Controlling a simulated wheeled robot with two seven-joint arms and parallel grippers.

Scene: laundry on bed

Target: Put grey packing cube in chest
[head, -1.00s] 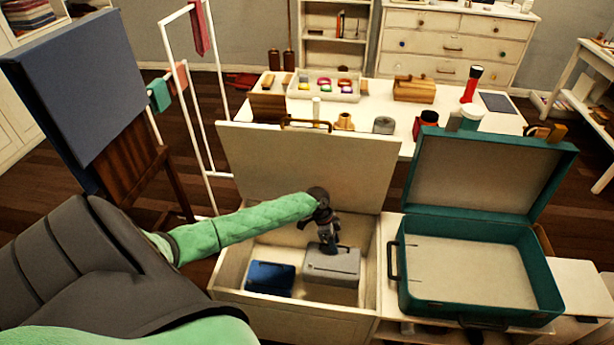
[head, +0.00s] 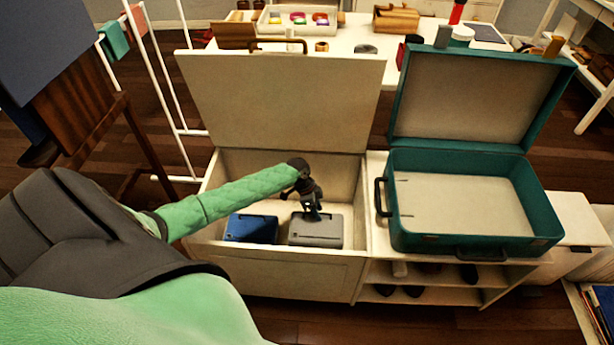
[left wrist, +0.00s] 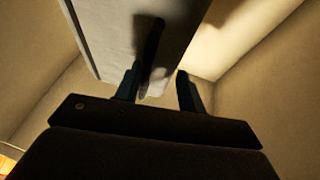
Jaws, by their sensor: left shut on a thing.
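The grey packing cube (head: 316,232) is inside the open white chest (head: 290,272), to the right of a blue packing cube (head: 250,228). My left gripper (head: 312,214) reaches in from the left and is shut on the top of the grey cube. In the left wrist view the grey cube (left wrist: 110,38) fills the upper middle, at the fingers (left wrist: 160,88), with the chest's pale walls around it. I cannot tell whether the cube's underside touches the chest floor. My right gripper is not in view.
The chest's lid (head: 285,100) stands raised behind. An open teal suitcase (head: 470,205) lies on a low shelf unit right of the chest. A white rack (head: 165,100) stands at the left. A white table (head: 340,35) with small items is behind.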

